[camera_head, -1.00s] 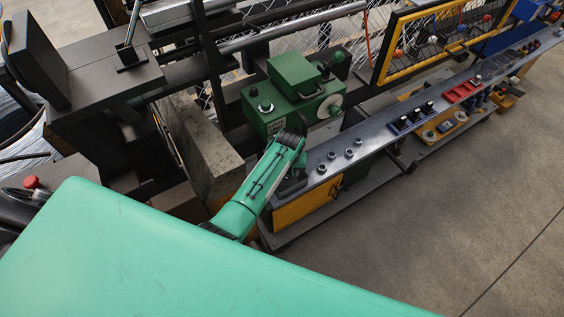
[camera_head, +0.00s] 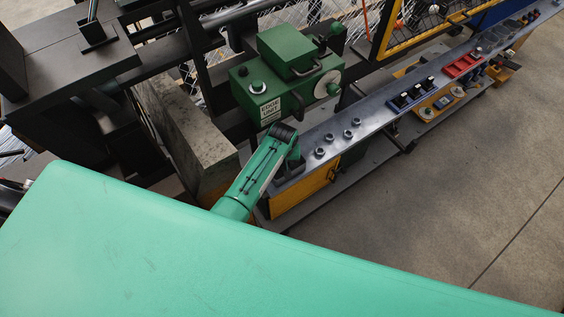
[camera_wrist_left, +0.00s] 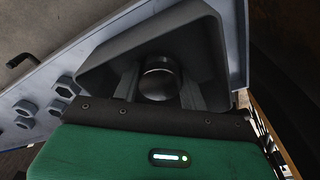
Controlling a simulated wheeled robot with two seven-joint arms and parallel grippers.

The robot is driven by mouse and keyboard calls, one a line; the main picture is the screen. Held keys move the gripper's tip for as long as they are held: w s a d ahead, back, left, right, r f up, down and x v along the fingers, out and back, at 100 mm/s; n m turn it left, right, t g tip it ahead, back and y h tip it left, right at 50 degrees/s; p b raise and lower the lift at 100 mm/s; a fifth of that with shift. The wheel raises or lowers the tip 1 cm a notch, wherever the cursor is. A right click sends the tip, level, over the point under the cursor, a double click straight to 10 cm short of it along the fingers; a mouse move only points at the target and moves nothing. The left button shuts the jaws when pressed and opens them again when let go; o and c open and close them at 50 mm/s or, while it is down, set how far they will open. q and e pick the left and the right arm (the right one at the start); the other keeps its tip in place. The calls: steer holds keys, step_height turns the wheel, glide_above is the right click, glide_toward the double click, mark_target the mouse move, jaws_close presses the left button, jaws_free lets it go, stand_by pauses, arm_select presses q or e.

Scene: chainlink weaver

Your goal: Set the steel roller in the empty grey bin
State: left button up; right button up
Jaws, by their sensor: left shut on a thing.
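My left gripper (camera_wrist_left: 160,92) is shut on the steel roller (camera_wrist_left: 158,78), a short dark shiny cylinder, in the left wrist view. The dark grey bin (camera_wrist_left: 203,30) surrounds the roller and fingers in that view; whether the roller touches the bin's floor cannot be told. In the head view, my green left arm ends at the near end of the shelf, over a dark grey part of the bin (camera_head: 291,170). The roller and fingertips are hidden there. My right gripper is not in view.
The narrow blue-grey shelf (camera_head: 375,119) carries several hex nuts (camera_head: 329,138), a blue tray (camera_head: 408,98) and a red tray (camera_head: 463,66). A green machine (camera_head: 284,85) marked "EDGE UNIT" stands just behind my arm. Floor at the right is open.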

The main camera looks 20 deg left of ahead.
mark_target(283, 164)
arm_select(q)
steer(key=shift+s, duration=0.1)
steer(key=o, duration=1.1)
steer(key=shift+f, duration=0.1)
steer(key=shift+o, duration=0.5)
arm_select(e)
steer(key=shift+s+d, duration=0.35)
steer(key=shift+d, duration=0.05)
arm_select(q)
steer(key=shift+r, duration=0.3)
steer(key=r, duration=0.2)
steer(key=r+b, duration=0.1)
steer(key=r, duration=0.3)
steer(key=shift+s+d+r, duration=0.1)
steer(key=shift+s+d, duration=0.05)
steer(key=shift+s, duration=0.15)
steer(key=shift+s+r+b, duration=0.1)
steer(key=shift+r+b, duration=0.2)
steer(key=shift+r, duration=0.2)
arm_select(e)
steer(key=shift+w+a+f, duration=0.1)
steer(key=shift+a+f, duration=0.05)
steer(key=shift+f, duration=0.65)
arm_select(q)
steer(key=shift+f, duration=0.1)
